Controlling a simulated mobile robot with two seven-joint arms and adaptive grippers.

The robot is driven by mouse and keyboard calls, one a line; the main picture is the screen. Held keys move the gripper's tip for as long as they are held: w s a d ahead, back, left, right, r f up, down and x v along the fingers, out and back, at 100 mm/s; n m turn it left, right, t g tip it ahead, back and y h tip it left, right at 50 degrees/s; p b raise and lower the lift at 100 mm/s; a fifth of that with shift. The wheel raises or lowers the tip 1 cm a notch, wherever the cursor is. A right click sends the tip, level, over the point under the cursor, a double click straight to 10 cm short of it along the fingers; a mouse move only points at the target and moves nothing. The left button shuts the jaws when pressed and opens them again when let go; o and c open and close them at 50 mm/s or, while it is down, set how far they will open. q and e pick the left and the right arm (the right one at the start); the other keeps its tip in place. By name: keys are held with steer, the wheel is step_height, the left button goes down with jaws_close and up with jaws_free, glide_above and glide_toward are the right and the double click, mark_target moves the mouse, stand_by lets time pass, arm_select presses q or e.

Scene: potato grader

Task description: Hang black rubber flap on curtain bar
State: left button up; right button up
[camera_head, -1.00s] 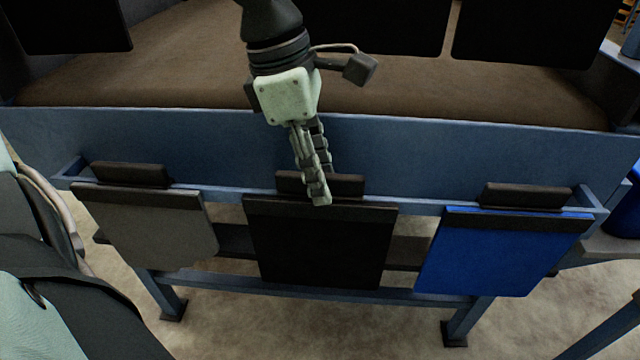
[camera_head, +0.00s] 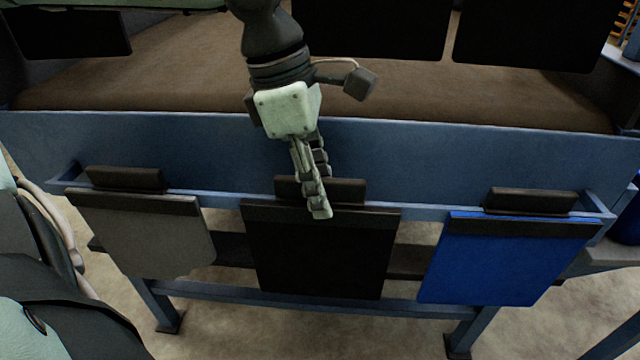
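The black rubber flap (camera_head: 318,255) hangs in the middle of a blue rack rail (camera_head: 415,211), with a dark grip block (camera_head: 345,190) along its top. My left gripper (camera_head: 319,190) comes down from above onto this block. One finger passes in front of the block and its tip overlaps the flap's top edge. The other finger is partly hidden behind the first, so I cannot tell whether they are closed on the block. The curtain bar is not clearly visible; only the lower parts of hanging black flaps (camera_head: 375,25) show at the top. My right gripper is not in view.
A grey flap (camera_head: 145,235) hangs left of the black one and a blue flap (camera_head: 505,260) hangs right, each with its own block. Behind the rack stands a blue side wall (camera_head: 480,160) with a brown bed (camera_head: 190,75) beyond it.

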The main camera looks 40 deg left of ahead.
arm_select(q)
steer(key=shift+c, duration=0.2)
jaws_close()
steer(key=shift+r, duration=0.15)
